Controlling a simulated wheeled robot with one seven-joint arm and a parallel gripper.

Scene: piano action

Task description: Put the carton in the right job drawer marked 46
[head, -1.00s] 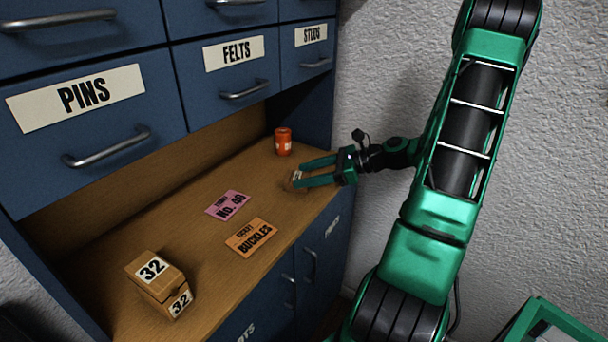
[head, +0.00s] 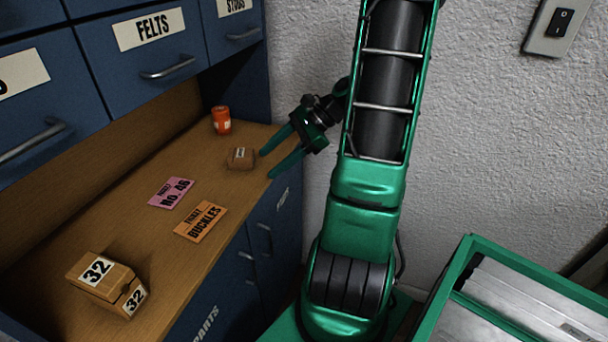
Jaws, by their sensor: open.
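A small brown carton (head: 240,157) with a white label, too small to read, lies on the wooden counter (head: 120,225). My gripper (head: 267,165) is open and empty just right of it, fingers pointing at it, with a small gap. A larger brown carton marked 32 (head: 104,282) sits at the front left of the counter. A pink ticket reading No. 46 (head: 171,192) lies on the counter between the two cartons. No drawer marked 46 shows in view.
An orange can (head: 221,120) stands behind the small carton. An orange Buckles ticket (head: 201,221) lies in front. Blue drawers, one marked Felts (head: 150,45), overhang the counter. A green-rimmed box (head: 466,262) is at lower right, beside the wall.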

